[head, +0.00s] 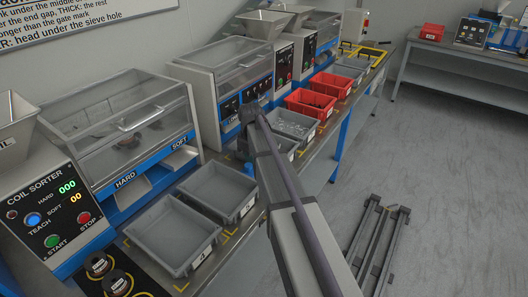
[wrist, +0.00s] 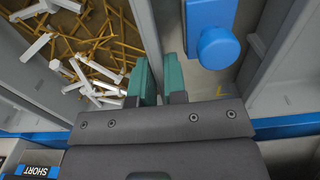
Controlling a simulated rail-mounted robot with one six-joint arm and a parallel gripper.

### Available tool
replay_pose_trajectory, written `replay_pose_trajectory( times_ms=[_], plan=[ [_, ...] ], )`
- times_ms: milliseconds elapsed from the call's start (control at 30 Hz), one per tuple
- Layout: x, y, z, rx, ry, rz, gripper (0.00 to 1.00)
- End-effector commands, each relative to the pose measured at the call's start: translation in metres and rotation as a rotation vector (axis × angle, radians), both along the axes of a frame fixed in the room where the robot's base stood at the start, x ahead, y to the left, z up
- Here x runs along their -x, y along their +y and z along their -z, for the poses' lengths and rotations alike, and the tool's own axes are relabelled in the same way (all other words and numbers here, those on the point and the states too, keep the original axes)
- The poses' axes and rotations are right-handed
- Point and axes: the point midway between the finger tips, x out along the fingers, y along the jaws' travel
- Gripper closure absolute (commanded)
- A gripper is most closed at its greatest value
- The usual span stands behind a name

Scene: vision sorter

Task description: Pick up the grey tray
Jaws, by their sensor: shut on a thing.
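In the wrist view my gripper (wrist: 160,75) has its two green fingers on either side of the upright wall of a grey tray (wrist: 160,30), shut on that wall. The tray's inside, to the left, holds white screw-like pieces and thin brass-coloured sticks. In the head view my arm reaches over the bench and covers much of the spot. A grey tray with small metal pieces (head: 293,125) shows just beyond the arm there. The fingers are hidden in the head view.
Two empty grey trays (head: 217,189) (head: 172,237) stand at the near end of the bench. Red trays (head: 310,102) stand farther along. Sorter machines (head: 230,68) line the back. A blue knob-like part (wrist: 218,47) is close right of the fingers.

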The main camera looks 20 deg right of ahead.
Motion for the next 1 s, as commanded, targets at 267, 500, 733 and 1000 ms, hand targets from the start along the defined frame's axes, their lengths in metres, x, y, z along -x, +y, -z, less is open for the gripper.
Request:
replay_pose_trajectory(
  times_ms=[267,500,733,1000],
  plan=[
    [0.000,0.000,0.000,0.000,0.000,0.000,1.00],
    [0.000,0.000,-0.011,-0.001,0.001,0.000,1.00],
    [0.000,0.000,-0.050,0.000,0.000,0.000,1.00],
    [0.000,0.000,-0.129,0.000,0.000,0.000,1.00]
  ],
)
